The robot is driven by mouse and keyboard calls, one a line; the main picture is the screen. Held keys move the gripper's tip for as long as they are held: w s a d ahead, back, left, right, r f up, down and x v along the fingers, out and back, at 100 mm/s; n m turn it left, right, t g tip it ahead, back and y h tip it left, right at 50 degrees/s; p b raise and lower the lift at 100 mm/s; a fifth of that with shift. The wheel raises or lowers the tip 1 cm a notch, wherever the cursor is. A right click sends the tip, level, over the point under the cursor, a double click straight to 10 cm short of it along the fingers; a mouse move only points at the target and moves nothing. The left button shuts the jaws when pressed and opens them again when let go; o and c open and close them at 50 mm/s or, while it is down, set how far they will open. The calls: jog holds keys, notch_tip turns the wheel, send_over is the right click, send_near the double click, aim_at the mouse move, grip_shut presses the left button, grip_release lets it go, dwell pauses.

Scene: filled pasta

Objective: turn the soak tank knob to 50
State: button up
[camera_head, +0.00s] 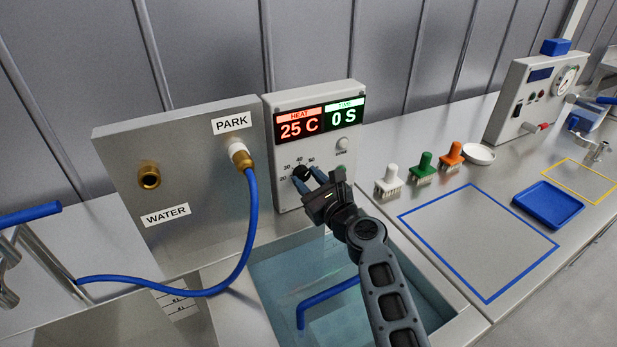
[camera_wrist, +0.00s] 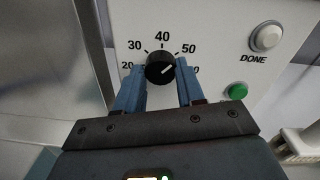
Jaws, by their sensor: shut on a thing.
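The soak tank knob (camera_head: 301,172) is black and round, on the front of a pale control box (camera_head: 352,150) above the tank. In the wrist view the knob (camera_wrist: 160,67) has a white mark pointing right and slightly up, roughly toward the 50 side; its exact reading is unclear. My gripper (camera_head: 309,180) is shut on the knob, with one blue finger on each side of it. The scale shows 20, 30, 40 and 50; a label at lower right is partly hidden by a finger. The display (camera_head: 320,120) reads HEAT 25 C and 0 S.
A DONE button (camera_wrist: 267,36) and a green button (camera_wrist: 236,91) are right of the knob. The water-filled tank (camera_head: 277,262) lies below. A blue hose (camera_head: 250,215) hangs at left. Several brushes (camera_head: 424,166) and a blue tray (camera_head: 548,204) stand at right.

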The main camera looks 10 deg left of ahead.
jog(key=shift+f+m, duration=0.1)
jog(key=shift+m, duration=0.5)
jog(key=o, duration=1)
jog(key=shift+o, duration=0.2)
jog(key=v, duration=0.7)
jog(key=shift+s+d, duration=0.3)
